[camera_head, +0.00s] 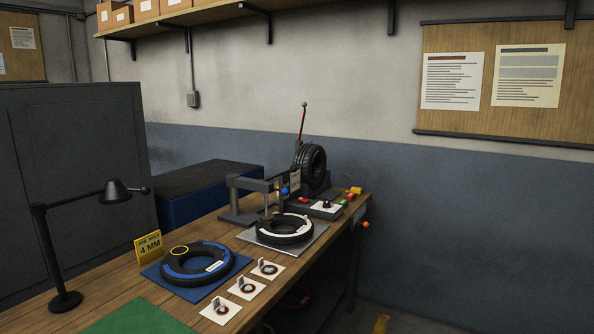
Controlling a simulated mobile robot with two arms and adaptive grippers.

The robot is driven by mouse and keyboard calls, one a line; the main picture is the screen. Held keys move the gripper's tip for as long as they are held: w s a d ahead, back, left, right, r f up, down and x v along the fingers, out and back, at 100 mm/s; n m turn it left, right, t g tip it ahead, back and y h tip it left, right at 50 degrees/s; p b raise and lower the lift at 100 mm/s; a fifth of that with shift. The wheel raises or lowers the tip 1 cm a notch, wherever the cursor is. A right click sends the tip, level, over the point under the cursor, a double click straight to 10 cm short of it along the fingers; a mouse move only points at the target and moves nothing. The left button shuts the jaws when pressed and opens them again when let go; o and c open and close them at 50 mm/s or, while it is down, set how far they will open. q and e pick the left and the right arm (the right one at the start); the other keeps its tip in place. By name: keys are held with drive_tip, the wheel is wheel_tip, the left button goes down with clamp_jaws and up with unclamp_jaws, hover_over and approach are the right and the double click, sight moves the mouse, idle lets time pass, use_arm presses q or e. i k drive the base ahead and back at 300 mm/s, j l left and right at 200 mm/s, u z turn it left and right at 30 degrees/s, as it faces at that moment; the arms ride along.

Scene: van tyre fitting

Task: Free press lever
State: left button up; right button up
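A bench press (245,183) with a dark frame stands on the workbench, over a black tyre ring (285,229) on a grey plate. A thin upright lever (302,122), partly red with a dark knob, rises behind the press beside an upright tyre (312,165). Its foot is hidden. An orange-red ball knob (365,225) sticks out at the bench's right end. I cannot tell which of these is the press lever, or what blocks it. Neither of my grippers is in view.
A second tyre ring (197,262) lies on a blue mat, with a yellow 4 MM sign (149,247) behind it. Small white cards (221,310) line the front edge. A lamp (65,300) stands at left. A control box (315,208) sits right of the press.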

sight(293, 168)
drive_tip(key=i+l+u, duration=0.45)
drive_tip(key=i+l, duration=1.5)
drive_tip(key=i, duration=0.05)
